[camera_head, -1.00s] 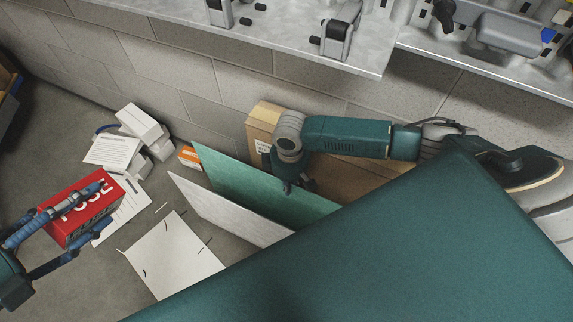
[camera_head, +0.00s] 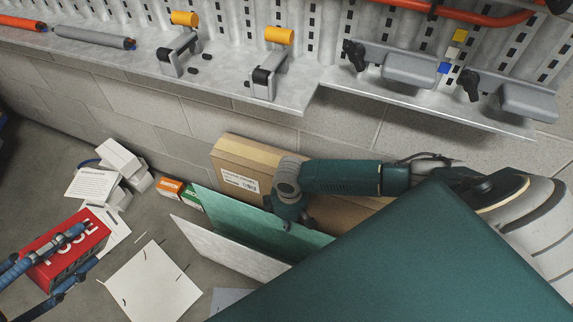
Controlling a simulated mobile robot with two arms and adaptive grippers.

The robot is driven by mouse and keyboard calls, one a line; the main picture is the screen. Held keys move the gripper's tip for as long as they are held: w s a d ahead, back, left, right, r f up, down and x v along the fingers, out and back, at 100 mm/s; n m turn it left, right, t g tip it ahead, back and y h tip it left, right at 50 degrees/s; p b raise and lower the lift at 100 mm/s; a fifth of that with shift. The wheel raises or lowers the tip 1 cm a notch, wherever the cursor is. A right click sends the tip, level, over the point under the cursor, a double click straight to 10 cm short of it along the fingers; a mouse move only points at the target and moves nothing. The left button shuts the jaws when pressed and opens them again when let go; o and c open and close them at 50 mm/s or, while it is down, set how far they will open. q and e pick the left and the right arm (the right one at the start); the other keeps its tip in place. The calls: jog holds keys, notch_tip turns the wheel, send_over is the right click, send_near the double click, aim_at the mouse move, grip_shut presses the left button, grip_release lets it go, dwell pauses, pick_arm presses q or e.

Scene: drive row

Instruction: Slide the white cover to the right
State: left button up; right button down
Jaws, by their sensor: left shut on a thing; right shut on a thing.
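A whitish panel (camera_head: 225,247), likely the white cover, stands tilted on the floor. A green panel (camera_head: 228,210) stands right behind it; their lower right parts are hidden by my own teal body. My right gripper (camera_head: 288,222) points down and is shut at the green panel's top edge; its fingertips are partly hidden, and I cannot tell if it also touches the whitish panel. My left gripper (camera_head: 72,262), at the lower left, is shut on a red box marked FUSE (camera_head: 62,240).
A cardboard box (camera_head: 238,172) stands behind the panels against the block wall. Small orange (camera_head: 170,188) and green (camera_head: 192,200) boxes sit at their left end. White boxes (camera_head: 122,160) and a loose sheet (camera_head: 152,280) lie left. A metal shelf (camera_head: 300,100) juts out above.

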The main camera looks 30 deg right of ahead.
pick_arm(q)
jog(key=shift+s+d+r, duration=0.25)
jog(key=shift+s, duration=0.05)
pick_arm(e)
jog(key=shift+s+d, duration=0.35)
jog(key=shift+s, duration=0.05)
jog(key=c, duration=1.8)
grip_release()
notch_tip(320, 180, up, 12)
pick_arm(q)
jog(key=shift+a, duration=0.1)
pick_arm(e)
jog(key=shift+s+a, duration=0.1)
jog(key=shift+a, duration=0.05)
